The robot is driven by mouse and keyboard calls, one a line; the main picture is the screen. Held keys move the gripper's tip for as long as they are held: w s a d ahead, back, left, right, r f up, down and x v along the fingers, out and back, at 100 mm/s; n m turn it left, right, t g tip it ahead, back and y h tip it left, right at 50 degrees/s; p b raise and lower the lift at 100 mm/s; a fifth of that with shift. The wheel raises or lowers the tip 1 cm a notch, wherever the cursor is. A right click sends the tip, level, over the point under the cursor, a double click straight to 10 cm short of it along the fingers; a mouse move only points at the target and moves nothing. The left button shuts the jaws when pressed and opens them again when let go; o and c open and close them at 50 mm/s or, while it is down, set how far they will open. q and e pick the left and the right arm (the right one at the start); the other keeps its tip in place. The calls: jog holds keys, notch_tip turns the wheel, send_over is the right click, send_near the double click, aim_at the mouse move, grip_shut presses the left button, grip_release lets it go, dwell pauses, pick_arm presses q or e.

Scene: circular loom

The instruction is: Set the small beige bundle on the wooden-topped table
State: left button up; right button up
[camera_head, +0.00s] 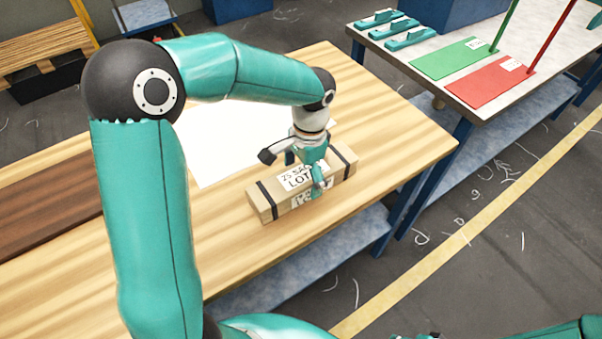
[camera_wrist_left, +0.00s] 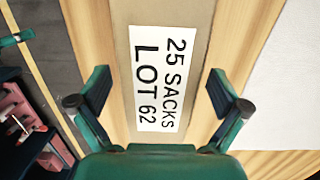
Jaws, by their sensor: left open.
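The small beige bundle (camera_head: 335,190) lies on the wooden-topped table (camera_head: 405,130), near its front right edge. It has dark straps near both ends and a white label reading "25 SACKS LOT 62". My left gripper (camera_head: 303,170) is over the middle of the bundle. In the left wrist view the open fingers of my left gripper (camera_wrist_left: 158,95) stand on either side of the bundle (camera_wrist_left: 197,60), with the label between them. Whether the fingers touch its sides cannot be told. My right gripper cannot be made out; only a bit of teal shows at the bottom edge of the head view.
A white sheet (camera_head: 225,150) lies on the table behind the bundle, and a dark brown board (camera_head: 50,205) lies at left. A second table (camera_head: 400,62) at the upper right holds a green mat (camera_head: 447,58), a red mat (camera_head: 490,83) and teal tools (camera_head: 410,38).

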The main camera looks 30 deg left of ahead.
aim_at(307, 169)
pick_arm(q)
jog(key=shift+r, duration=0.1)
notch_tip(307, 169, up, 12)
jog(key=w, duration=0.1)
jog(key=shift+w+d+p, duration=0.15)
jog(key=shift+w+p, duration=0.1)
jog(key=shift+p, duration=0.05)
dwell(0.5)
